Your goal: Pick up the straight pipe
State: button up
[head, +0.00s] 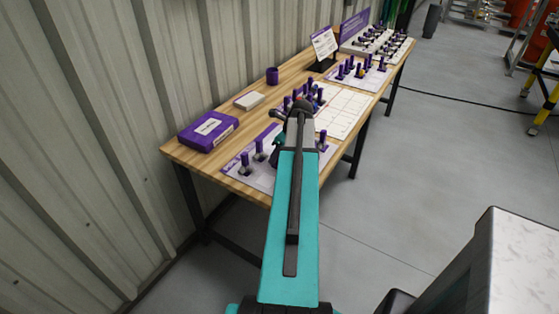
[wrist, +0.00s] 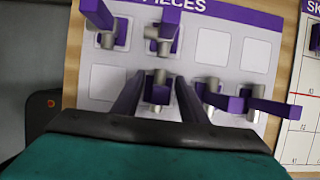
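In the wrist view my gripper (wrist: 158,82) is open, its two dark fingers spread on either side of a grey cylindrical piece with a purple handle (wrist: 157,90). This piece stands on the white and purple pieces board (wrist: 104,80). I cannot tell whether the fingers touch it, nor for certain whether it is the straight pipe. Other grey pieces with purple handles stand close by: one at the upper left (wrist: 99,20), one just above (wrist: 166,32), and two at the right (wrist: 210,92) (wrist: 252,104). In the head view my arm hides most of the gripper and this piece.
The board lies on a wooden table (head: 188,152) along a corrugated wall (head: 100,120). A purple box (head: 208,131), a white block (head: 250,100) and a purple cup (head: 272,76) stand behind. More boards with pieces (head: 358,72) lie farther along. Open floor (head: 400,170) is at the right.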

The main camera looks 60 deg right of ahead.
jog(key=shift+w+f, duration=0.25)
jog(key=shift+f, duration=0.4)
grip_shut()
